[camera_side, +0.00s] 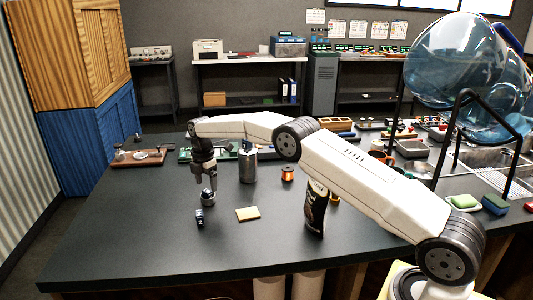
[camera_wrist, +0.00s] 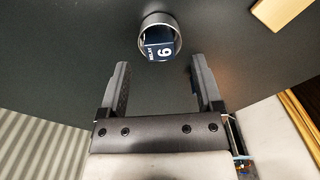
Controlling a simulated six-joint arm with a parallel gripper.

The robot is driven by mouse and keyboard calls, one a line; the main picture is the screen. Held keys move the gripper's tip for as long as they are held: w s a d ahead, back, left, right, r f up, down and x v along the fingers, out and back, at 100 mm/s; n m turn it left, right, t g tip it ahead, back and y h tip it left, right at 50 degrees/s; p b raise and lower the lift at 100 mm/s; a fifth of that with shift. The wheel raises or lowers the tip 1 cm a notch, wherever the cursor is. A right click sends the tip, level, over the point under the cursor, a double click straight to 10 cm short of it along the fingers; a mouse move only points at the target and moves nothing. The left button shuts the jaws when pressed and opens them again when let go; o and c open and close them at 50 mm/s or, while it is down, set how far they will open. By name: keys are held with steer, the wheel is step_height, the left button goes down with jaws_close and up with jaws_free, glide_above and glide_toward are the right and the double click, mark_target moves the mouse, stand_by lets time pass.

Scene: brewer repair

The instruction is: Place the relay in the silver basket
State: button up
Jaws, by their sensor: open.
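The relay, a small dark blue block with white lettering and a digit, shows in the wrist view (camera_wrist: 158,45) within the outline of a round silver basket (camera_wrist: 142,24). The relay and basket lie just beyond the fingertips.
A flat tan block (camera_side: 248,214) lies on the dark table to the right. A silver canister (camera_side: 248,166) and a copper spool (camera_side: 288,174) stand farther back. A wooden tray (camera_side: 140,158) is at the back left. The front left of the table is clear.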

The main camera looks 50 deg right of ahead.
mark_target(207, 191)
stand_by(0.4)
step_height(207, 191, up, 7)
stand_by(0.7)
stand_by(0.3)
steer(key=s+a+f+m+t, duration=0.1)
steer(key=s+m, duration=0.5)
steer(key=s, duration=0.6)
steer(key=s+a+f+m, duration=0.1)
steer(key=s+a+m, duration=0.2)
steer(key=s, duration=0.9)
steer(key=s+a+f+m+t, duration=0.1)
steer(key=s+a+m, duration=0.2)
steer(key=s+m, duration=0.6)
steer(key=s, duration=0.2)
steer(key=shift+s+f+t, duration=0.3)
steer(key=shift+s+f, duration=0.1)
